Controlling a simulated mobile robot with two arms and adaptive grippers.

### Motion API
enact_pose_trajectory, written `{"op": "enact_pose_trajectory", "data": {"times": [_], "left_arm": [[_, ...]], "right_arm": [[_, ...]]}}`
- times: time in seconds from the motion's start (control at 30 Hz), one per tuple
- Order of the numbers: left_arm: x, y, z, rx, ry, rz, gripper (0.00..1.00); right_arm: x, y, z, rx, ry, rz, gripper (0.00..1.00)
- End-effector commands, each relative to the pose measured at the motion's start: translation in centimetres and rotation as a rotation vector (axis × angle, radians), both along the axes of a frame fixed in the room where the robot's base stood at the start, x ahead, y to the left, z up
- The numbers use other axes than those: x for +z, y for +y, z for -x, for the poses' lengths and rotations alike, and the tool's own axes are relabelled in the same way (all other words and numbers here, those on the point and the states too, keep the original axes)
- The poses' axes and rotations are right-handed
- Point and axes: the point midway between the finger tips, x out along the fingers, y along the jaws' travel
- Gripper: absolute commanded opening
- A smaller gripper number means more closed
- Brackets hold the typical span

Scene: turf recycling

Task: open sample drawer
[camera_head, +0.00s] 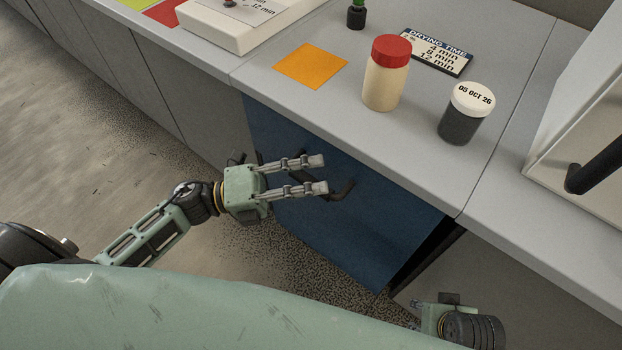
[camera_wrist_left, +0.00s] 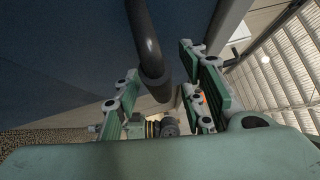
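The drawer has a dark blue front (camera_head: 385,215) below the grey counter, with a dark bar handle (camera_head: 342,191) on it. My left gripper (camera_head: 321,174) is at the handle, its two fingers apart. In the left wrist view the dark handle (camera_wrist_left: 146,40) runs down between the spread fingers (camera_wrist_left: 158,92), and I see no clear grip on it. The fingers partly cover the handle in the head view. A dark gap shows beside the front's right edge. My right gripper (camera_head: 432,315) is partly in view at the bottom; its fingers are not clear.
On the counter (camera_head: 300,110) stand a red-capped bottle (camera_head: 382,85), a dark jar with a white lid (camera_head: 464,118), an orange sheet (camera_head: 311,65) and a drying time sign (camera_head: 437,52). A white appliance with a black handle (camera_head: 600,160) stands at right. Floor is open at left.

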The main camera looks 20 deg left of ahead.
Motion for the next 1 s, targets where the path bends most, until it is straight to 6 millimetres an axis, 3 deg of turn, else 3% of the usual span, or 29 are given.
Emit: {"op": "enact_pose_trajectory", "data": {"times": [0.07,0.5,1.0], "left_arm": [[-0.01,0.02,0.01,0.0,0.0,0.0,0.37],[-0.05,0.06,0.01,0.001,0.0,-0.001,0.0],[-0.1,0.08,0.0,0.002,0.0,-0.003,0.0]], "right_arm": [[0.01,0.0,-0.02,0.0,0.0,0.0,0.4],[0.0,0.02,-0.04,0.0,-0.001,0.0,0.4],[0.03,0.04,-0.1,0.0,-0.003,-0.001,0.4]]}}
